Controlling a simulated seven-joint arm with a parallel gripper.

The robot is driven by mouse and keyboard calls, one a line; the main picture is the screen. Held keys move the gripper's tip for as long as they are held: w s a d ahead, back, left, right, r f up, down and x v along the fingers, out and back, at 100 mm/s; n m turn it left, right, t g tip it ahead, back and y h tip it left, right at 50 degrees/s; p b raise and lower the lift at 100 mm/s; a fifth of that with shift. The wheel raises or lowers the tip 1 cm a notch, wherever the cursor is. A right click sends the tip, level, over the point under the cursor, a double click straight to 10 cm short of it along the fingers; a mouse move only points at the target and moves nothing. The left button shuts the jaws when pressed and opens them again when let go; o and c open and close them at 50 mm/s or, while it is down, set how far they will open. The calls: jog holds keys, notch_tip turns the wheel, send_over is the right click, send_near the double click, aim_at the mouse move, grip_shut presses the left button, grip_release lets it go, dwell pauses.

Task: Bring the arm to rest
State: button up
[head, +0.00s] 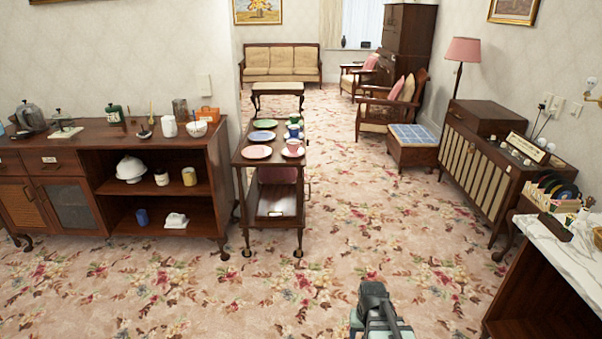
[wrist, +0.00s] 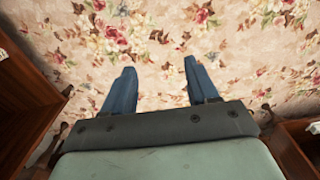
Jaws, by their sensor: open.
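My gripper (wrist: 160,85) shows in the wrist view with its two blue-grey fingers spread apart. Nothing is between them; only the flowered carpet lies beyond. In the head view my arm (head: 376,310) shows at the bottom, right of centre, above the carpet. The fingertips cannot be made out clearly there. The gripper touches nothing that I can see.
A wooden trolley (head: 239,158) with plates and cups stands ahead, beside a sideboard (head: 217,160) on the left. A radiogram (head: 470,170) and a marble-topped cabinet (head: 550,242) stand on the right. The flowered carpet (head: 340,230) between them is clear.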

jog(key=s+f+g, duration=0.2)
jog(key=s+f, duration=0.5)
jog(key=s, duration=0.3)
jog(key=s+a+f+g, duration=0.1)
jog(key=s+f+g, duration=0.1)
jog(key=s+f, duration=0.5)
jog(key=s+a+f+n+g, duration=0.1)
jog(key=s+f, duration=0.6)
jog(key=s, duration=0.7)
jog(key=shift+s+g, duration=0.2)
jog(key=shift+g, duration=0.7)
